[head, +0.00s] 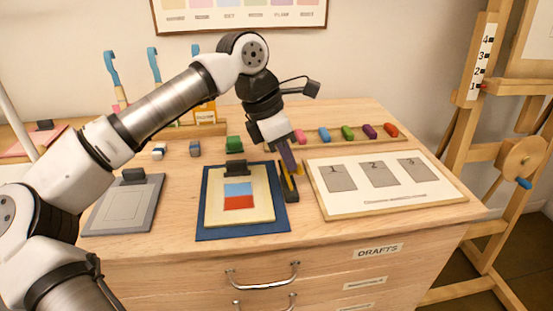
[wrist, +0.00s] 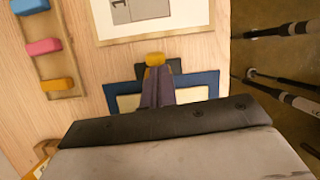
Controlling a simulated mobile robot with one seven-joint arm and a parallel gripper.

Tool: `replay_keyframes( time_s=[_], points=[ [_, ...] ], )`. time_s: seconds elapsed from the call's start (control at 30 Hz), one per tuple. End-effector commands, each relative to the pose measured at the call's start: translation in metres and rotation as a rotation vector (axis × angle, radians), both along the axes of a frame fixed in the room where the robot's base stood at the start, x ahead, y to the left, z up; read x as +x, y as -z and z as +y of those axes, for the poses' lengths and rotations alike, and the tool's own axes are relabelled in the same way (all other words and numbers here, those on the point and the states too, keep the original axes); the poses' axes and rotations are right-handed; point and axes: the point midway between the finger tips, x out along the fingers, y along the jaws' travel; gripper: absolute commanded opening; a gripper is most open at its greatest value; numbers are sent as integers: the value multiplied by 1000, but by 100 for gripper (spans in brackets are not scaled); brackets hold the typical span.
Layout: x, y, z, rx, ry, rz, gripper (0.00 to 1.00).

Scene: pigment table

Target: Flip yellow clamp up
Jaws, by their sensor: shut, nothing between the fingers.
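The yellow clamp (head: 299,170) is at the right edge of the blue board (head: 215,232), with a dark base beside it. In the wrist view its yellow part (wrist: 155,59) shows just past my fingertips, against a black piece. My gripper (head: 290,172) is shut, with nothing held, and points down right at the clamp. In the wrist view my purple-grey fingers (wrist: 157,82) overlap the clamp, so I cannot tell whether they touch it. The fingers and wrist hide part of the clamp, and its lever angle is unclear.
A cream sheet with a blue and red picture (head: 238,190) lies on the blue board under a black clip (head: 235,168). A numbered panel (head: 440,203) lies to the right, close to my gripper. A grey board (head: 103,215) is left.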

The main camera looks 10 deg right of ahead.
Motion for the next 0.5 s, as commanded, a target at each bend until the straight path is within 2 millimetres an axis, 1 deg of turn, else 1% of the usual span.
replay_keyframes(
  time_s=[0.2,0.5],
  points=[
    [0,0,-13,1,2,-1,0],
    [-1,3,-27,-2,6,1,0]
  ],
)
